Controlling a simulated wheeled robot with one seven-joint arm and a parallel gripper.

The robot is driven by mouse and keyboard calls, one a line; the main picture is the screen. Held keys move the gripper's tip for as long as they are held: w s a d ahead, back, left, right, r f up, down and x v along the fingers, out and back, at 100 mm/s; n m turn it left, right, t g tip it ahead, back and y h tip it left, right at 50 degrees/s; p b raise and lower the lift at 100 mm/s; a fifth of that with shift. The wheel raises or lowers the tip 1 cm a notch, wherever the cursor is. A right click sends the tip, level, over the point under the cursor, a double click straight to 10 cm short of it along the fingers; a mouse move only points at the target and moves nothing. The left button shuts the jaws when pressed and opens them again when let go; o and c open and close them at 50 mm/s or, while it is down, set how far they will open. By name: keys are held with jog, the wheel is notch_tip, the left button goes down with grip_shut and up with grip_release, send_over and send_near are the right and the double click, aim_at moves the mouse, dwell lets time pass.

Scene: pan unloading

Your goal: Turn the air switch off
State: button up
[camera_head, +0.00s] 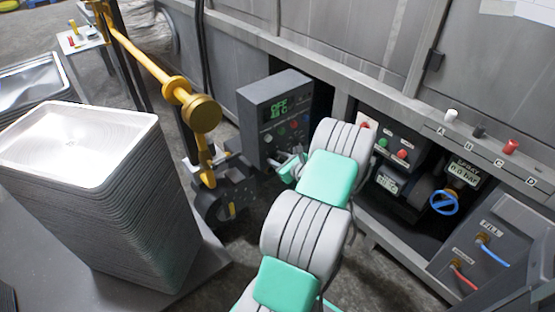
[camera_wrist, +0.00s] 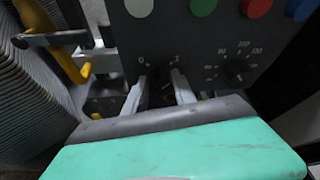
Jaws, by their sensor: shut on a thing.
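A grey control box (camera_head: 265,147) with a green display reading "OFF" stands left of my arm in the head view. In the wrist view, a dark rotary switch (camera_wrist: 160,91) sits low on its panel, with a "0" mark at its upper left and another mark at its upper right. My gripper (camera_wrist: 158,93) has one finger on each side of this switch and is shut on it. In the head view my gripper (camera_head: 284,164) is at the lower front of the box, and the switch is hidden there. No label naming the switch is readable.
A dial knob (camera_wrist: 233,70) with numbers is just right of my gripper; white, green, red and blue buttons are above. A tall stack of metal pans (camera_head: 100,190) and a yellow lever (camera_head: 155,70) stand left. A blue valve wheel (camera_head: 443,202) is at right.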

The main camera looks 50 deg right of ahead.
grip_shut()
jog(key=n+h, duration=0.1)
jog(key=n, duration=0.1)
jog(key=shift+a+f+n+h, duration=0.15)
jog(key=shift+a+n+h, duration=0.05)
jog(key=shift+n+h, duration=0.2)
jog(key=shift+a+f+n+t+h+b, duration=0.15)
jog(key=shift+n+t+h+b, duration=0.5)
jog(key=shift+n+b, duration=1.15)
jog(key=shift+f+n+t+h+b, duration=0.2)
jog(key=shift+n+h+b, duration=0.75)
jog(key=shift+n+b, duration=0.8)
jog(key=shift+a+f+n+t+h+b, duration=0.15)
jog(key=shift+n+t+h+b, duration=0.5)
jog(key=shift+n+b, duration=1.15)
jog(key=shift+d+n+p, duration=0.1)
jog(key=shift+n+p, duration=0.2)
jog(key=shift+n, duration=0.15)
